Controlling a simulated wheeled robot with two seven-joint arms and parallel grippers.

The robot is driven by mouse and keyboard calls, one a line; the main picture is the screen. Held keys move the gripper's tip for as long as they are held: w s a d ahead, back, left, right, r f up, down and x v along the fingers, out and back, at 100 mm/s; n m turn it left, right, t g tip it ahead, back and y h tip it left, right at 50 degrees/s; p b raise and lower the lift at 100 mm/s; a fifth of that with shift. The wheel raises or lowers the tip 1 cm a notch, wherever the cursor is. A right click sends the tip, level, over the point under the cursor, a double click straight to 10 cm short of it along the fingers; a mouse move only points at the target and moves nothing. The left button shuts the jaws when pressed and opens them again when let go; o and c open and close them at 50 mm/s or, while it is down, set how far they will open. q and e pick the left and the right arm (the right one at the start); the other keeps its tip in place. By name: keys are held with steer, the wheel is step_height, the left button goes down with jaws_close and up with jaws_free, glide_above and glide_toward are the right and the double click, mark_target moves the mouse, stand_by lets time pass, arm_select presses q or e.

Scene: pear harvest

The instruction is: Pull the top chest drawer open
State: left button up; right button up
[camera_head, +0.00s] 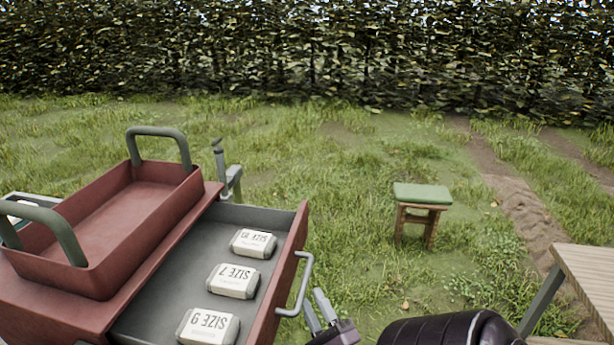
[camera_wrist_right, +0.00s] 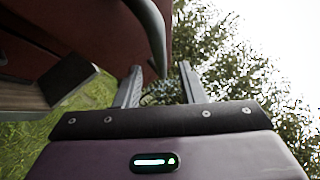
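The red chest (camera_head: 60,306) stands at the left. Its top drawer (camera_head: 150,305) is pulled out, showing a grey inside and a red front. Three pale packs lie in it, including a SIZE 7 pack (camera_head: 232,281) and a SIZE 9 pack (camera_head: 208,327). A grey bar handle (camera_head: 296,290) is on the drawer front; part of it shows in the right wrist view (camera_wrist_right: 152,30). My right gripper (camera_head: 319,305) is just right of the handle, its fingers apart. In the wrist view its fingertips (camera_wrist_right: 160,78) are spread, with the handle's end near the left finger. My left gripper is out of view.
A red tray (camera_head: 112,225) with grey handles sits on the chest. A green-topped stool (camera_head: 422,194) stands on the grass. A wooden table (camera_head: 590,270) is at the right edge. A hedge runs across the back. Open grass lies between chest and stool.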

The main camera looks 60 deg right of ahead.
steer(key=v, duration=0.2)
steer(key=shift+s+a+f, duration=0.1)
steer(key=shift+s+a, duration=0.05)
steer(key=shift+s, duration=0.15)
stand_by(0.3)
steer(key=a+f+n+g+y, duration=0.3)
steer(key=a+f+n, duration=0.2)
steer(key=f, duration=0.7)
steer(key=a+f+n+g+y, duration=0.3)
steer(key=a+f+n, duration=0.15)
steer(key=f, duration=0.75)
steer(key=a+f+n+g+y, duration=0.25)
steer(key=a+f+n, duration=0.3)
steer(key=f, duration=0.65)
steer(key=s+a+f+n+g+y, duration=0.1)
steer(key=s+a+f+n+g, duration=0.1)
steer(key=s+f+n+g, duration=0.3)
steer(key=s+a+f+n+g+y, duration=0.1)
steer(key=s+f+n+g, duration=0.4)
steer(key=s+f+n, duration=0.5)
steer(key=s+n, duration=0.1)
steer(key=s, duration=0.3)
steer(key=shift+a+f, duration=0.2)
steer(key=shift+a, duration=0.15)
steer(key=shift+g, duration=0.25)
